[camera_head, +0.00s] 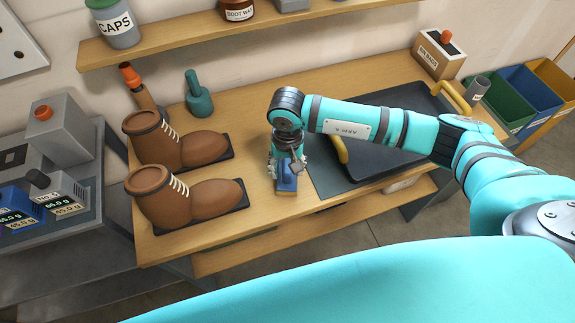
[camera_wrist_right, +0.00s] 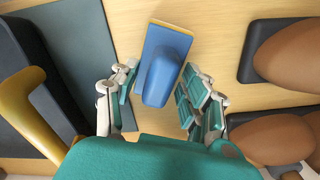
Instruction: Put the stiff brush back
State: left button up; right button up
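A blue block-shaped brush (camera_head: 287,186) with a tan layer under it sits on the wooden bench between the boots and the dark tray. It also shows in the right wrist view (camera_wrist_right: 166,62); no bristles can be made out. My right gripper (camera_head: 288,170) points down over the brush. In the right wrist view my right gripper (camera_wrist_right: 160,82) is open, with one finger on each side of the blue body and small gaps showing. My left gripper is not in view.
Two brown boots (camera_head: 178,195) stand left on dark bases, with a teal bottle (camera_head: 198,95) behind. A dark tray (camera_head: 385,155) with yellow handles lies right, under my arm. A labelled box (camera_head: 437,57) stands at the back right corner, beside coloured bins (camera_head: 530,92).

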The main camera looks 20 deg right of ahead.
jog(key=shift+r, duration=0.2)
jog(key=shift+w+r, duration=0.1)
jog(key=shift+r, duration=0.1)
notch_tip(320, 180, up, 12)
jog(key=b, duration=0.4)
jog(key=shift+f, duration=0.25)
